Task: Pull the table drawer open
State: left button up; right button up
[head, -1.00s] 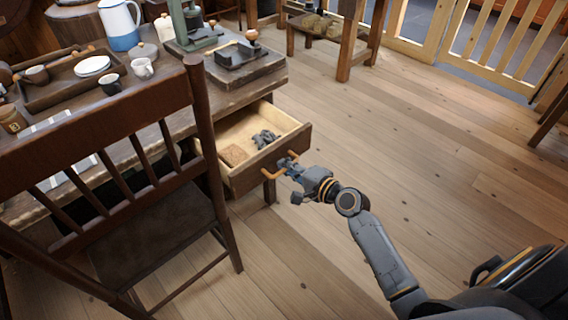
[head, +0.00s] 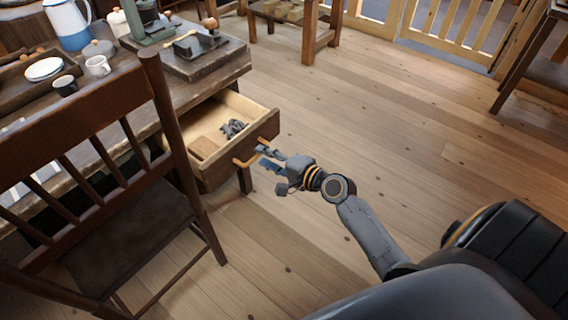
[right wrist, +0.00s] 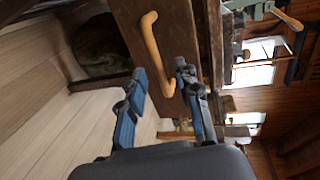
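The table drawer (head: 226,160) stands pulled out from the wooden table (head: 222,72), with a small brown block and dark grey pieces inside. Its curved light-wood handle (head: 250,154) is on the dark drawer front. The handle also shows in the right wrist view (right wrist: 151,42), with its lower end between the spread fingers. My right gripper (head: 263,157) is open at the handle, its two fingers apart and not closed on it. The right wrist view shows the same gripper (right wrist: 160,72). Whether a finger touches the handle, I cannot tell. My left gripper is not in view.
A dark wooden chair (head: 95,90) stands left of the drawer, close to it. The tabletop holds a blue-and-white jug (head: 68,24), cups and a tray. The plank floor (head: 370,120) right of the drawer is clear, with a wooden gate (head: 450,35) behind.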

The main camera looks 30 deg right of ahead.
jog(key=v, duration=0.8)
jog(key=shift+s, duration=0.3)
jog(key=s+a+f+n+g+h, duration=0.1)
jog(key=s+a+f+n+g, duration=0.25)
jog(key=f, duration=0.45)
jog(key=s+a+f+n+g, duration=0.3)
jog(key=s+a+f+n, duration=0.15)
jog(key=f, duration=0.45)
jog(key=s+f+n+g+h+p, duration=0.5)
jog(key=s+f+n+p, duration=0.4)
jog(key=s+f, duration=0.7)
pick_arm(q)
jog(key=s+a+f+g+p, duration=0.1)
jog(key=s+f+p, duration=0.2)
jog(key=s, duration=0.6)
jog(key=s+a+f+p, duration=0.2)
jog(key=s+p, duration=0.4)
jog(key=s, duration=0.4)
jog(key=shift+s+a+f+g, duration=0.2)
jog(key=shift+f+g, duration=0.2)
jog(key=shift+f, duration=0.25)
pick_arm(e)
jog(key=s+d+g, duration=0.2)
jog(key=s+d, duration=0.1)
jog(key=s, duration=1.2)
jog(key=shift+r+m+y, duration=0.15)
jog(key=shift+m+y, duration=0.15)
